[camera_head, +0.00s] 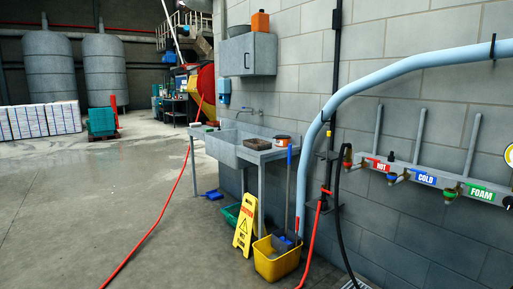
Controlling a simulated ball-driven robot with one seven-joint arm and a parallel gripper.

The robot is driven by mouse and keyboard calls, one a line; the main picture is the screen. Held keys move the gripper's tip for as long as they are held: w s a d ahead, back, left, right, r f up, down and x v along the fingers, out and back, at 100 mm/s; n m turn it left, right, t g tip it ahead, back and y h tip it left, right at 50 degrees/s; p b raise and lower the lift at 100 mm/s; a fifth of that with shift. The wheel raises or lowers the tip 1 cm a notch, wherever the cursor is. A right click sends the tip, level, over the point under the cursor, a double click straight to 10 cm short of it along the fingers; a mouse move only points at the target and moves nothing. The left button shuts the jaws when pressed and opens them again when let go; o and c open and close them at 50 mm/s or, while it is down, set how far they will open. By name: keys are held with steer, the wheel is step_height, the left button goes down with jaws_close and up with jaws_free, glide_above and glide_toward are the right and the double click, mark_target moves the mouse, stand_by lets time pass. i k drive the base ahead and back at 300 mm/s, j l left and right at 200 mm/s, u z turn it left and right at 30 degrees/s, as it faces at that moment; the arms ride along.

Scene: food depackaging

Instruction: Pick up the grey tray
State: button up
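I cannot make out a grey tray with certainty in the head view. A small flat item with a dark grey top and reddish-brown edge (257,144) lies on the drainboard of the metal sink (227,152); it is too small to tell what it is. My gripper is not in view.
A yellow wet-floor sign (243,232), a yellow mop bucket (276,262) and a green crate (231,215) stand by the sink. A red hose (160,215) crosses the floor. Wall hose taps (425,179) are at right. Open concrete floor (70,220) lies left.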

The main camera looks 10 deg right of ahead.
mark_target(255, 143)
steer(key=i+j+u, duration=0.15)
steer(key=i, duration=0.2)
steer(key=i+u, duration=0.1)
steer(key=i, duration=0.25)
steer(key=i+j+u, duration=0.1)
steer(key=i+u, duration=0.2)
steer(key=i, duration=1.65)
steer(key=i+z, duration=0.1)
steer(key=i, duration=0.5)
steer(key=i+j, duration=0.15)
steer(key=i, duration=0.45)
steer(key=i+z, duration=0.15)
steer(key=i, duration=0.45)
